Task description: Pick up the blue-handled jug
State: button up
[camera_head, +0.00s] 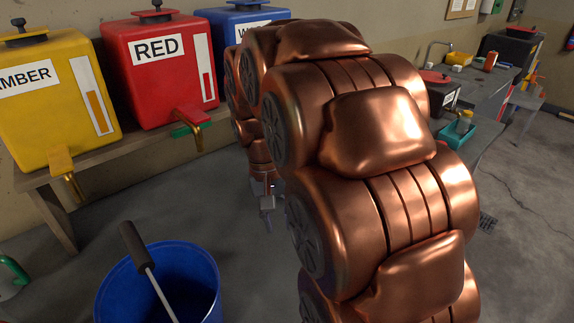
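I cannot make out a blue-handled jug in the head view. My copper-coloured arm fills the middle and right and hides much of the floor and the room behind it. My gripper (267,204) shows only in small part, pointing down beside the arm's left edge, below the red drum's end of the bench. A small bluish bit shows at its lower end, too small to identify. Whether its fingers are open or shut is not clear. A container with a green handle (14,268) is cut off at the left edge.
Yellow (55,95), red (160,75) and blue (238,22) drums with taps stand on a wooden bench (45,185). A blue bucket (190,262) with a dark-gripped rod stands at front. A cluttered grey counter (482,88) is at right. Floor between bucket and bench is clear.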

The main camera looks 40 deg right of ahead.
jog(key=w+d+m+p, duration=0.15)
jog(key=d+m, duration=0.25)
jog(key=d, duration=0.7)
jog(key=w+d+m, duration=0.3)
jog(key=d, duration=0.8)
jog(key=w+m+t+y+b, duration=0.3)
jog(key=w+m+y, duration=0.2)
jog(key=m, duration=0.1)
jog(key=shift+s+a+p+x, duration=0.1)
jog(key=shift+p+x, duration=0.5)
jog(key=shift+x, duration=1.2)
jog(key=shift+s+a+p+x, duration=0.15)
jog(key=shift+p+x, duration=0.4)
jog(key=shift+x, duration=1.3)
jog(key=shift+r, duration=0.1)
jog(key=shift+c, duration=0.4)
grip_shut()
